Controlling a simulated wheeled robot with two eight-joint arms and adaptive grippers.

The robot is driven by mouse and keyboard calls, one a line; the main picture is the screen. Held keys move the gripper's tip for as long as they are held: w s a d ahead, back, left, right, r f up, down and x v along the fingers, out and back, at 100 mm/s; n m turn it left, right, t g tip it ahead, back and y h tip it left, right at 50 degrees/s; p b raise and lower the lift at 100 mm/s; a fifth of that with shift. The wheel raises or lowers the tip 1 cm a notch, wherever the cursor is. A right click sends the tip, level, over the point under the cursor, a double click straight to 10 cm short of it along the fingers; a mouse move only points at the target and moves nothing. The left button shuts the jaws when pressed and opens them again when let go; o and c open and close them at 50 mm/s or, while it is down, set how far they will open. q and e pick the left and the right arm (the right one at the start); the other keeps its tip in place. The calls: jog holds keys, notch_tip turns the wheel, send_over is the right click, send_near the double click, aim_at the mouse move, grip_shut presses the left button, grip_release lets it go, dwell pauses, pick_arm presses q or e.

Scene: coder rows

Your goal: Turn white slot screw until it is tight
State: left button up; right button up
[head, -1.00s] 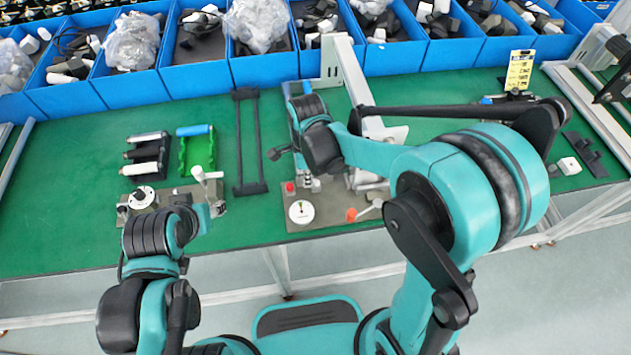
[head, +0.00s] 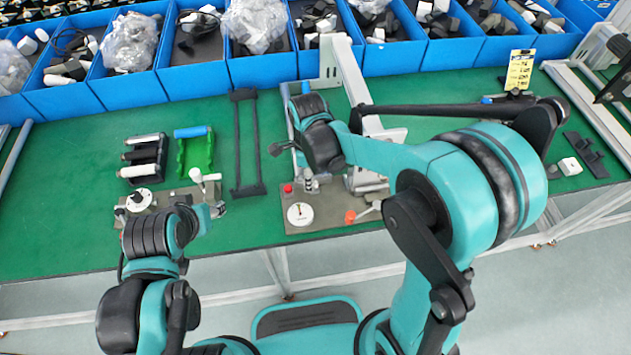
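Two white round discs, each with a dark mark in the middle, lie on metal fixtures; I cannot tell which holds the white slot screw. One disc (head: 300,214) is on the right fixture (head: 328,217), near the table's front edge. The other disc (head: 139,200) is on the left fixture, partly behind my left arm. My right gripper (head: 278,150) is above and behind the right disc, apart from it. It is too small to show whether its fingers are open. My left arm's wrist is by the left fixture, and its fingers are hidden or unclear.
Blue bins (head: 265,70) of parts line the back of the green table (head: 60,225). A red button (head: 287,188) and an orange-tipped lever (head: 350,216) flank the right disc. A white-knobbed lever (head: 196,175) stands on the left fixture. A black frame (head: 238,145) lies between the fixtures.

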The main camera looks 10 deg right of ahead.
jog(key=shift+a, duration=0.1)
jog(key=n, duration=0.4)
jog(key=s+n, duration=0.1)
jog(key=n, duration=0.1)
jog(key=shift+a, duration=0.25)
jog(key=n, duration=0.5)
jog(key=shift+s+a, duration=0.15)
jog(key=shift+s, duration=0.15)
jog(key=n, duration=0.4)
jog(key=shift+s+d+n, duration=0.2)
jog(key=shift+s+n, duration=0.1)
jog(key=shift+s, duration=0.05)
jog(key=n, duration=0.5)
jog(key=shift+s+d, duration=0.2)
jog(key=shift+s, duration=0.15)
jog(key=shift+d, duration=0.1)
jog(key=shift+d, duration=0.5)
